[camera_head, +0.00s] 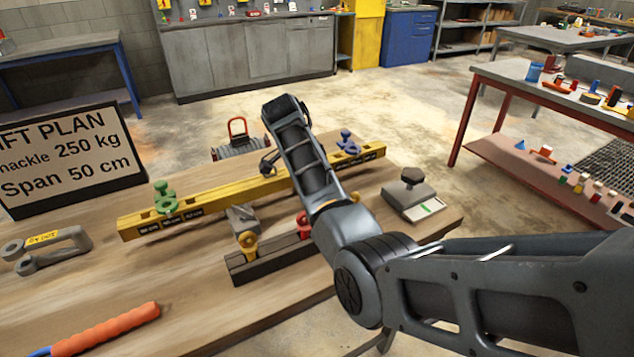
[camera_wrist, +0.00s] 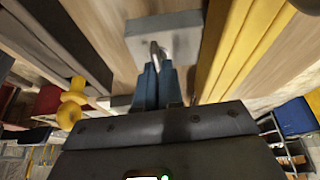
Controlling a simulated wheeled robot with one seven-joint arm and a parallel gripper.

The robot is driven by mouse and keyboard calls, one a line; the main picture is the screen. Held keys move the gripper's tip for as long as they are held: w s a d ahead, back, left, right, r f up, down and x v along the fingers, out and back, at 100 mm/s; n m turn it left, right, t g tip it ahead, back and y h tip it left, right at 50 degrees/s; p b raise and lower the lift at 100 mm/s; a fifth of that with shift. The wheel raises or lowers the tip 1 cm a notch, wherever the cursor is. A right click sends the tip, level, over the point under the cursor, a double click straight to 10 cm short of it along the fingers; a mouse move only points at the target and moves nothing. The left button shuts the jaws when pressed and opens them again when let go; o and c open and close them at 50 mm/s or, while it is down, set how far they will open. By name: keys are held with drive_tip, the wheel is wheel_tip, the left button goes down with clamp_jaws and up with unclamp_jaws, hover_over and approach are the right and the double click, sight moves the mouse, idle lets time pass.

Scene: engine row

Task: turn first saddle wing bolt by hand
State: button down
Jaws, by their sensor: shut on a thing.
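In the wrist view, the blue fingers of my gripper (camera_wrist: 155,72) are close together on a small upright metal piece, which I take as the wing bolt (camera_wrist: 154,48). It stands on a flat grey block (camera_wrist: 187,36) beside the yellow beam. In the head view, my forearm hides my gripper and the bolt. The long yellow beam (camera_head: 215,198) lies across the table there. It carries a green fitting (camera_head: 164,196) near its left end and a blue fitting (camera_head: 347,143) near its right end. A grey block (camera_head: 241,217) sits in front of the beam.
A dark rail (camera_head: 265,262) with a yellow eye piece (camera_head: 247,242) and a red one (camera_head: 303,224) lies before the beam. A grey box with a dark knob (camera_head: 411,191) stands at right. Grey shackles (camera_head: 48,250), an orange-handled tool (camera_head: 105,330) and a sign (camera_head: 72,160) are at left.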

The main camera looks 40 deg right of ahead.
drive_tip(key=shift+w+r+m, duration=0.15)
drive_tip(key=shift+r+m, duration=0.15)
drive_tip(key=shift+m, duration=0.1)
drive_tip(key=c, duration=1.3)
unclamp_jaws()
drive_tip(key=shift+f, duration=0.15)
drive_tip(key=shift+o, duration=0.2)
drive_tip(key=b+v, duration=0.1)
drive_tip(key=v, duration=0.6)
drive_tip(key=shift+r, duration=0.35)
drive_tip(key=shift+a, duration=0.15)
